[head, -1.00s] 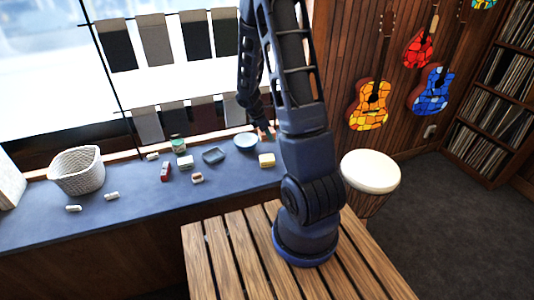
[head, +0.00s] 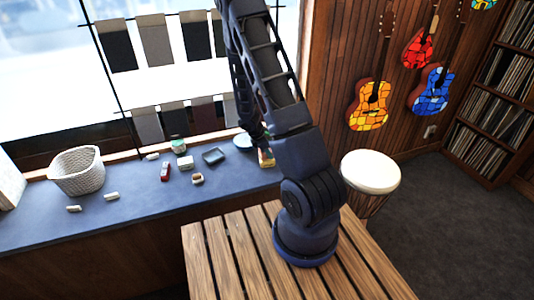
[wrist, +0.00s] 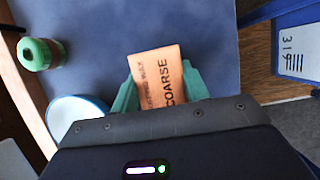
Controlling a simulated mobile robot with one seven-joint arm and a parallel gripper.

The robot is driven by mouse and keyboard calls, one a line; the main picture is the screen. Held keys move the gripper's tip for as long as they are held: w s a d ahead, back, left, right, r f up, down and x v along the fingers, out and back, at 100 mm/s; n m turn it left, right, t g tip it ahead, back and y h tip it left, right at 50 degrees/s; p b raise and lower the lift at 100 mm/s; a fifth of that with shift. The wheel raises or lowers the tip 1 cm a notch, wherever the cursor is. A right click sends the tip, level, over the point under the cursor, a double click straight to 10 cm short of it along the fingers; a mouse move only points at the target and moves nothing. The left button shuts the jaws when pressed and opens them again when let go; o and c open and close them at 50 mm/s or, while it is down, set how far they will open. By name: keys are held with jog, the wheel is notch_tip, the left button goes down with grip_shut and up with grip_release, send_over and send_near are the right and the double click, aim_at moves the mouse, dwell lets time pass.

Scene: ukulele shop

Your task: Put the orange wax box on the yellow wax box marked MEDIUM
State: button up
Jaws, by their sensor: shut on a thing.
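The orange wax box (wrist: 158,72), printed COARSE, is gripped between the green fingers of my gripper (wrist: 160,85) in the wrist view. In the head view my gripper (head: 265,152) is low over the right end of the blue counter, where the yellow wax box (head: 267,163) shows only in part beneath it. The MEDIUM marking cannot be read. The yellow box is hidden in the wrist view. I cannot tell whether the orange box touches it.

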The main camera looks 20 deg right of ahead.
jog(key=shift+f, duration=0.4)
jog(key=shift+f, duration=0.1)
jog(key=o, duration=1.1)
jog(key=shift+c, duration=0.2)
